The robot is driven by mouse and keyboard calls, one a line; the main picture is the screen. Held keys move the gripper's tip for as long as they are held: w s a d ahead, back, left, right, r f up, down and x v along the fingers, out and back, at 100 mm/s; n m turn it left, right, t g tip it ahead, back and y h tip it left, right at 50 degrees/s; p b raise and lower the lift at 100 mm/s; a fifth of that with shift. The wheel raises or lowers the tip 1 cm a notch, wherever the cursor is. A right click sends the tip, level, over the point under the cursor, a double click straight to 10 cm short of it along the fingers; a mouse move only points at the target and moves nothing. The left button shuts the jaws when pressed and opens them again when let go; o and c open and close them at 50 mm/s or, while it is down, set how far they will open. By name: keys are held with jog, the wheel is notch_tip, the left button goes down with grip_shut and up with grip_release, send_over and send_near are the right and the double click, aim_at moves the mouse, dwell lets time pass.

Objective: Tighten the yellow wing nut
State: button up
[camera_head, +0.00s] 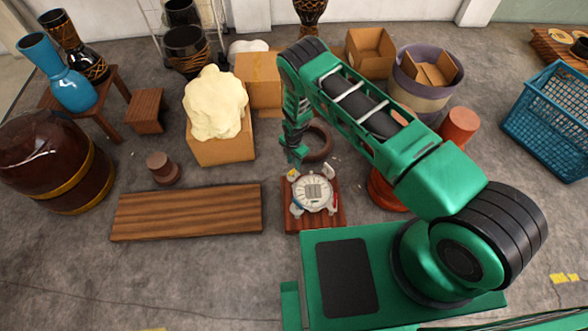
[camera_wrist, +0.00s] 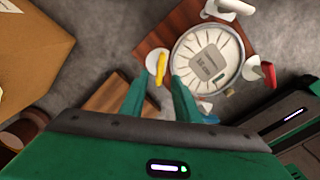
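The yellow wing nut (camera_wrist: 160,66) sits on a white lug at the rim of a round, pale drum head (camera_wrist: 208,60). The drum head also shows in the head view (camera_head: 313,193). My gripper (camera_wrist: 162,76) is open, with one green finger on each side of the yellow wing nut in the wrist view. I cannot tell whether the fingertips are level with the nut or above it.
The drum head lies on a red-brown wooden board (camera_head: 322,224) on the grey floor. A long plank (camera_head: 186,212) lies left of it. A dark ring (camera_head: 318,143) is behind, and a cardboard box (camera_head: 225,151) stands back left. A blue crate (camera_head: 548,120) is far right.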

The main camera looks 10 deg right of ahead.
aim_at(294, 173)
jog(key=shift+f, duration=2.7)
grip_shut()
